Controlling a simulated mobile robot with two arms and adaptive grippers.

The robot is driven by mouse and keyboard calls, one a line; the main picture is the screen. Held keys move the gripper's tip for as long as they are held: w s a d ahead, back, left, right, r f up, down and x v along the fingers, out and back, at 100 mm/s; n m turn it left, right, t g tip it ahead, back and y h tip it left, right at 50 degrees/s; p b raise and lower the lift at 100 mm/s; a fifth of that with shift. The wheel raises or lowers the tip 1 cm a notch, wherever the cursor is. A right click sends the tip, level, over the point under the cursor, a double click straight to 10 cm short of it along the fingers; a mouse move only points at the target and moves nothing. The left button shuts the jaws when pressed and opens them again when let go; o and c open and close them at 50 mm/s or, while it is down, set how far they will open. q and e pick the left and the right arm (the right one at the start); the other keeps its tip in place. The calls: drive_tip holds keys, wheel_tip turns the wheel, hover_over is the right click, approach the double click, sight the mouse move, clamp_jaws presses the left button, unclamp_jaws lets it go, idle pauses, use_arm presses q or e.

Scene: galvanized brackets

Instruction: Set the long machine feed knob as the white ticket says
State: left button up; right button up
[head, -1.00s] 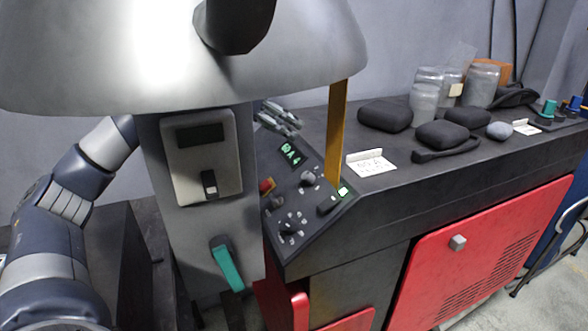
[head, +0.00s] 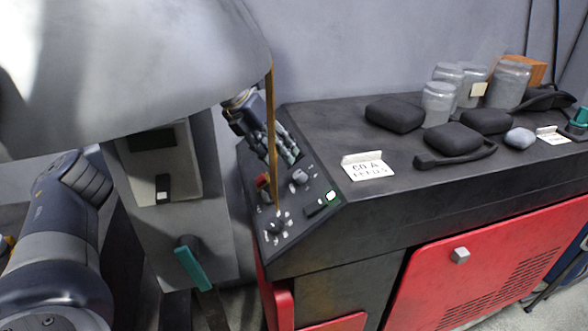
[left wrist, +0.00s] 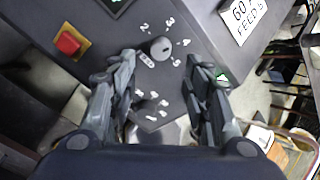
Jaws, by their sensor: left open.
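The white ticket (head: 368,168) stands on the bench top right of the sloped control panel. It also shows in the left wrist view (left wrist: 243,18), where its lower line reads "FEED 5". A round grey knob (left wrist: 160,48) has numbers 2, 3, 4 and 5 around it; it shows in the head view too (head: 300,177). I cannot make out where it points. My left gripper (head: 289,158) is open above the panel. In the left wrist view its fingertips (left wrist: 159,60) lie on either side of the knob; contact cannot be told. My right gripper is out of view.
A second dial (head: 275,225) with white marks sits lower on the panel. A yellow post crosses in front of my gripper. Black pouches (head: 455,138) and jars (head: 438,103) stand right of the ticket.

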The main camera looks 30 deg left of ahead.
sight(297, 175)
use_arm(q)
drive_tip(key=p+x, duration=0.1)
drive_tip(key=x, duration=0.4)
drive_tip(key=shift+d, duration=0.1)
drive_tip(key=shift+x, duration=1.2)
drive_tip(key=shift+w+f, duration=0.1)
drive_tip(key=c, duration=1.1)
drive_tip(key=shift+o, duration=0.2)
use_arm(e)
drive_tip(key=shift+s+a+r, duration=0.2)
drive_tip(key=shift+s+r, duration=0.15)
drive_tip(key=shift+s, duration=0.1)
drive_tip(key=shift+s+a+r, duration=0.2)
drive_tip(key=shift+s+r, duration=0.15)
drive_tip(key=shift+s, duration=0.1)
